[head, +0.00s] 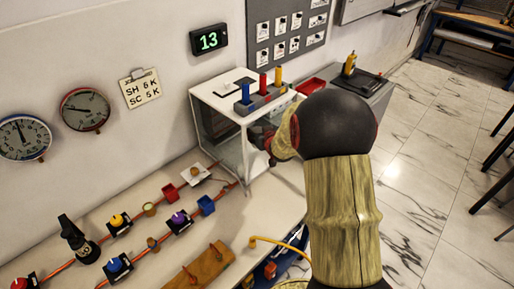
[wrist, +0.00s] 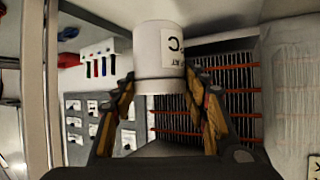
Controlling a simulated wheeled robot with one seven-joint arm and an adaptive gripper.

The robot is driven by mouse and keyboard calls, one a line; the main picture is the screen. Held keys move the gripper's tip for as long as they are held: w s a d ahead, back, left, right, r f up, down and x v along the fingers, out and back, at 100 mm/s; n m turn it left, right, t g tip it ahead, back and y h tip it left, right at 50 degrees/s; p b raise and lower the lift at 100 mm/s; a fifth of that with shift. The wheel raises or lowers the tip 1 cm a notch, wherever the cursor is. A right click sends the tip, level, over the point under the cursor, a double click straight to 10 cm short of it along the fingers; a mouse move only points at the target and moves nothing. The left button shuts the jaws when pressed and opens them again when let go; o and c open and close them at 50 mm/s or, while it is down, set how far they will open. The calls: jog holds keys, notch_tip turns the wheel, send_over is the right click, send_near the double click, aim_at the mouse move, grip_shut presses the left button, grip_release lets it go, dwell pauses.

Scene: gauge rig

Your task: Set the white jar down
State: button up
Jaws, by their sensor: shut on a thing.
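The white jar (wrist: 158,52) shows in the wrist view between the two fingers of my gripper (wrist: 160,84). It has a pale label with dark letters, partly cut off by its curve. The fingers are shut on it, one on each side. In the head view my gripper (head: 264,138) is at the front right of a white box-like cabinet (head: 213,92), mostly hidden behind my arm. The jar cannot be made out there. Whether the jar touches any surface is not clear.
Behind the jar is a dark grille with orange bars (wrist: 205,100). Blue, red and yellow items in a grey holder (head: 262,98) stand on the cabinet top. The bench (head: 185,205) carries red pipes, coloured knobs and a wooden block (head: 208,266).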

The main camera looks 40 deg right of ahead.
jog(key=shift+w+a+f, duration=0.1)
jog(key=shift+w+f, duration=0.3)
jog(key=shift+f, duration=0.15)
notch_tip(320, 180, down, 5)
jog(key=shift+s+f+b, duration=0.1)
jog(key=shift+f+b, duration=0.05)
jog(key=shift+b, duration=1.05)
jog(key=shift+w+f, duration=0.2)
jog(key=shift+f, duration=0.1)
jog(key=o, duration=1.3)
jog(key=shift+f+b, duration=0.1)
jog(key=shift+b, duration=0.2)
jog(key=shift+o, duration=0.2)
jog(key=shift+s+r+p, duration=0.25)
jog(key=shift+r+p, duration=0.05)
jog(key=shift+r, duration=0.05)
jog(key=p+v, duration=0.2)
jog(key=v, duration=0.9)
jog(key=shift+s+p, duration=0.2)
jog(key=shift+p, duration=0.15)
